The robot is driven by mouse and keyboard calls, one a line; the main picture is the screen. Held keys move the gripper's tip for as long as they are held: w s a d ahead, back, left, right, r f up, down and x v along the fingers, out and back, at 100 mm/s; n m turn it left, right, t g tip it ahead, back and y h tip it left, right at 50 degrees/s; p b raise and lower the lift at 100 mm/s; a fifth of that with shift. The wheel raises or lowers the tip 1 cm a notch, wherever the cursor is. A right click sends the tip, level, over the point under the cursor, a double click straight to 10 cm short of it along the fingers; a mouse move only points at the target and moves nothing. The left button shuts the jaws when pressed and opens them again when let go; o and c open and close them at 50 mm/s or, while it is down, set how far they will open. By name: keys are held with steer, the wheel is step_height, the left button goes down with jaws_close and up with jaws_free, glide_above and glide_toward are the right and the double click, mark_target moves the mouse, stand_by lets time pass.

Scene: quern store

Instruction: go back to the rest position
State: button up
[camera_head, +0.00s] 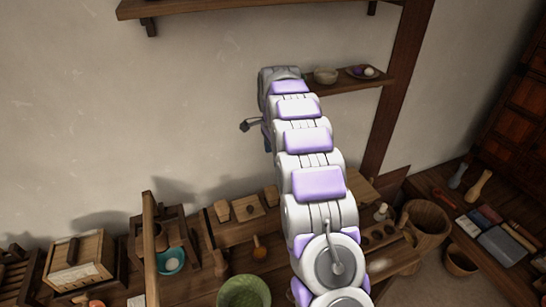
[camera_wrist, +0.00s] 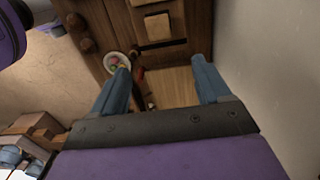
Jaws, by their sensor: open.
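My arm reaches up and away over the wooden workbench toward the wall in the head view. My gripper shows there only in part, as dark pieces (camera_head: 254,127) left of the arm's far end, close to the wall. In the wrist view my gripper (camera_wrist: 161,64) has its two blue fingers spread wide apart. Nothing is held between them. Wooden surfaces and a small pale dish (camera_wrist: 117,62) with coloured bits show beyond the fingers, apart from them as far as I can tell.
A wall shelf (camera_head: 340,86) with a bowl (camera_head: 326,75) and a small plate (camera_head: 366,72) is just right of the arm's far end. Below are a green basket (camera_head: 243,292), a teal bowl (camera_head: 171,262) and a wooden box (camera_head: 79,262). A wooden bucket (camera_head: 426,222) stands right.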

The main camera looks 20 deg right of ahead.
stand_by(0.4)
steer(key=s+a+r+n, duration=0.3)
steer(key=s, duration=0.4)
steer(key=s+a+r+n, duration=0.3)
steer(key=s, duration=0.4)
steer(key=s+a+r+n, duration=0.3)
steer(key=s+a, duration=0.1)
steer(key=s, duration=0.3)
steer(key=s+a+f+n+g, duration=0.1)
steer(key=s+n, duration=0.3)
steer(key=s, duration=1)
steer(key=s+a+f+n, duration=0.3)
steer(key=s+n, duration=0.2)
steer(key=s, duration=0.9)
steer(key=shift+g, duration=0.4)
steer(key=shift+c, duration=0.4)
